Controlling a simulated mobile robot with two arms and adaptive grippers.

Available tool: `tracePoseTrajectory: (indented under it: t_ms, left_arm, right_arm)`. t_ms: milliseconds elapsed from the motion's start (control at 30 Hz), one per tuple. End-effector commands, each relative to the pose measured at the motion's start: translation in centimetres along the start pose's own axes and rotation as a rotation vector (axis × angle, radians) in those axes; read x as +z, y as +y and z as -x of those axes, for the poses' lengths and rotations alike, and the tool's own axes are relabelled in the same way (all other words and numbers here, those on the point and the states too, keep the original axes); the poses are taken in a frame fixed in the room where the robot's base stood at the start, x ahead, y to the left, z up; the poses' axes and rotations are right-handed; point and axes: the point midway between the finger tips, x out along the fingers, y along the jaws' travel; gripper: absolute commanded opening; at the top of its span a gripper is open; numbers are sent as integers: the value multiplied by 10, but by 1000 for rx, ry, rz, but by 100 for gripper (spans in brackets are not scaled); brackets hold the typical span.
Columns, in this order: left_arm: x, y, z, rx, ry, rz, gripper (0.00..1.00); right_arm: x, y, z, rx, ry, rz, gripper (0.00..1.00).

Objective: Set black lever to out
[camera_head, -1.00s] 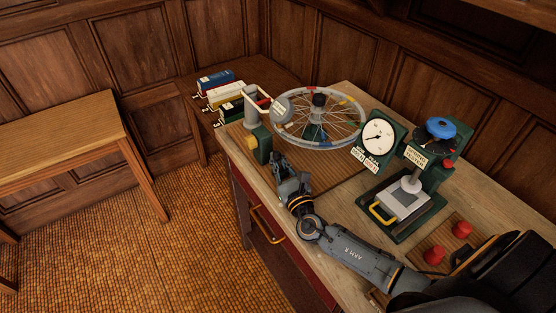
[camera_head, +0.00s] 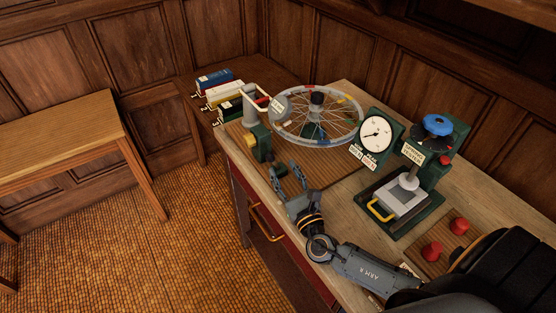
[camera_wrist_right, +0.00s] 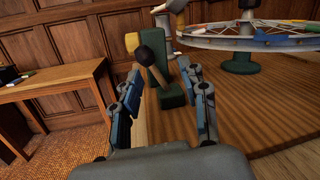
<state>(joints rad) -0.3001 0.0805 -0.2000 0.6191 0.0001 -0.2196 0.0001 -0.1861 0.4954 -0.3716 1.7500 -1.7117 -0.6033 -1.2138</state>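The black lever (camera_wrist_right: 152,58) is a short stem with a dark rounded knob on a green bracket (camera_wrist_right: 158,85) in the right wrist view. It stands tilted, ahead of and between my right gripper's fingers, with no contact visible. In the head view the lever's dark knob (camera_head: 278,170) shows small at the foot of the green stand (camera_head: 262,142), by the wooden board's near left end. My right gripper (camera_head: 287,174) is open and empty just in front of it; it also shows in the right wrist view (camera_wrist_right: 166,100). My left gripper is out of view.
A spoked wheel (camera_head: 318,116) stands on the wooden board (camera_head: 325,168) beyond the gripper. A dial gauge (camera_head: 377,134) and a green press with a blue knob (camera_head: 438,126) stand to the right. Red knobs (camera_head: 432,252) are nearer. Floor is free at left.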

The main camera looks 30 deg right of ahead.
Motion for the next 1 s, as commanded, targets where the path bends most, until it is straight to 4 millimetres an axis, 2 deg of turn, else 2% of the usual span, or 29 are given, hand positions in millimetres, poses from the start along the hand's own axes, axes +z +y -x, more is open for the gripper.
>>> tracePoseTrajectory:
  t_ms: [100,333,1000]
  left_arm:
    - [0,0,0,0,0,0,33]
    - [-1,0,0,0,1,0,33]
    - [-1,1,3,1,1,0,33]
  right_arm:
    - [0,0,26,2,1,2,44]
    - [2,0,55,1,-3,2,44]
    - [5,0,59,0,-5,1,44]
